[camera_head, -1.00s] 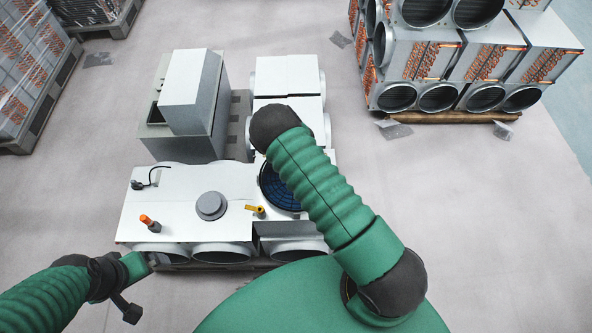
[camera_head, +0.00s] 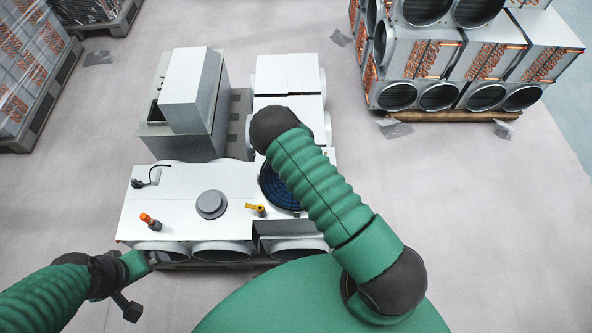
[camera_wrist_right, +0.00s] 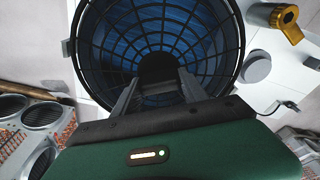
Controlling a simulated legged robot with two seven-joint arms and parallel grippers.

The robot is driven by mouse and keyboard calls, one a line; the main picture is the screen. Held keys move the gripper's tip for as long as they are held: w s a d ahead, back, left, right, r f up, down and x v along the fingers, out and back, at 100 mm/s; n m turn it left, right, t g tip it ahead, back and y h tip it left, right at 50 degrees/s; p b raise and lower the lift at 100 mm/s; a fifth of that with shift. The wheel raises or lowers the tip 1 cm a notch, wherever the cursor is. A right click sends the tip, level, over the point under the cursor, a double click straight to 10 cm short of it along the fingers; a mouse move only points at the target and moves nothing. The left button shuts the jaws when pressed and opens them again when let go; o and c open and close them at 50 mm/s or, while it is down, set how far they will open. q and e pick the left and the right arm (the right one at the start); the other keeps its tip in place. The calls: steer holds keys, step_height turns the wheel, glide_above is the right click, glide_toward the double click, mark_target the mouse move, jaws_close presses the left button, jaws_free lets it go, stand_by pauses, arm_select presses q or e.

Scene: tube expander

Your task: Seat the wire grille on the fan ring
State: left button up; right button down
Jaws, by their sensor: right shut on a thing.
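The wire grille (camera_wrist_right: 158,44) is a black round guard of rings and spokes in the right wrist view. Blue fan surfaces show through its wires. My right gripper (camera_wrist_right: 160,82) is shut on it near its dark centre. The fan ring and grille overlap there, and I cannot tell whether they touch or a gap remains. In the head view the blue-and-black round fan area (camera_head: 278,187) shows on the right part of the white unit, partly covered by my right arm, which also hides the right gripper. My left gripper (camera_head: 146,283) is beside the unit's front left corner; its jaw state is unclear.
The white unit (camera_head: 178,207) carries a grey round cap (camera_head: 211,204), an orange-topped part (camera_head: 149,222), a yellow handle (camera_head: 255,209) and a black cable (camera_head: 150,179). A tall grey box (camera_head: 190,100) stands behind. Stacked ducted units (camera_head: 440,60) stand back right.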

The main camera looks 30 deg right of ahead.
stand_by(0.3)
steer(key=c, duration=0.5)
jaws_free()
steer(key=o, duration=0.4)
steer(key=shift+c, duration=0.2)
steer(key=shift+o, duration=0.7)
